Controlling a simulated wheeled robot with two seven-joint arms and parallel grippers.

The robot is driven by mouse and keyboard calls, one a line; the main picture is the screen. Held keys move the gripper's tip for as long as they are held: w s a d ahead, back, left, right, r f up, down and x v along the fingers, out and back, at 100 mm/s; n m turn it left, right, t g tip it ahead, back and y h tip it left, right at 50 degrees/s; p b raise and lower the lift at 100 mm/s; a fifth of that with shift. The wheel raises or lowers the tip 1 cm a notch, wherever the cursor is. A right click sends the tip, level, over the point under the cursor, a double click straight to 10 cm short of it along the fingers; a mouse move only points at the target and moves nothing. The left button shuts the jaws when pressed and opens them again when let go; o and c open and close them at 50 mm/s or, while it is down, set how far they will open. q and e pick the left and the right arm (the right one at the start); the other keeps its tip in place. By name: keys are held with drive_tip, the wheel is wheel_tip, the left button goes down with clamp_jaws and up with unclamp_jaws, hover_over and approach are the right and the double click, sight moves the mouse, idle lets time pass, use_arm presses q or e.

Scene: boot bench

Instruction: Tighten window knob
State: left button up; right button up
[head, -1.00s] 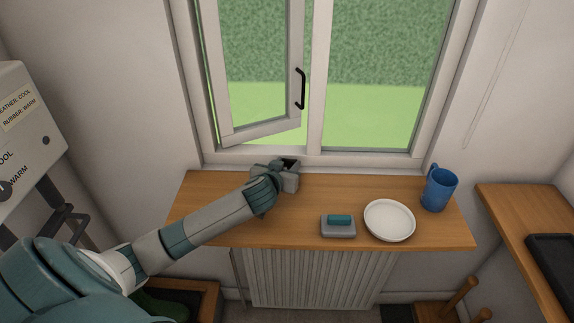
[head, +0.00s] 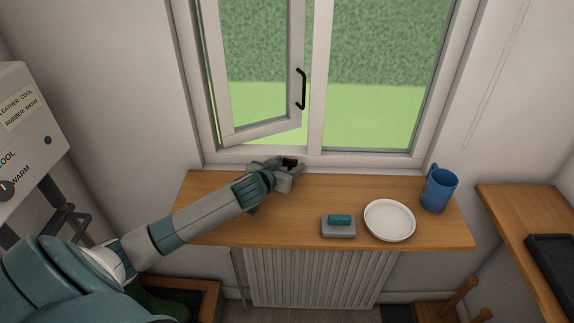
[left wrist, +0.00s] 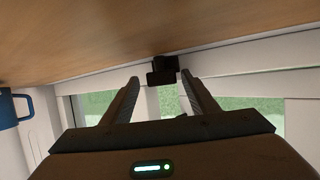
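The left window sash (head: 262,132) stands ajar, with a black bar handle (head: 301,88) on its edge. In the left wrist view, a small black knob-like block (left wrist: 163,70) sits at the bottom of the window frame, by the sill board's edge. My left gripper (left wrist: 166,84) is open, with its two fingers apart and the black block showing between their tips. No contact shows. In the head view, my left gripper (head: 292,167) is low over the sill's back edge, below the sash corner, and hides what is behind it. My right gripper is not in view.
The wooden sill board (head: 222,222) holds a grey and teal block (head: 338,226), a white plate (head: 389,220) and a blue mug (head: 439,190) to the right of my arm. A radiator (head: 310,279) is below. A dial box (head: 28,135) stands at left.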

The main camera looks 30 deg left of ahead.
use_arm(q)
drive_tip(key=shift+a, duration=0.15)
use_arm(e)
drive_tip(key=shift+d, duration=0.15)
use_arm(q)
drive_tip(key=shift+n+y, duration=0.4)
drive_tip(key=shift+y, duration=0.1)
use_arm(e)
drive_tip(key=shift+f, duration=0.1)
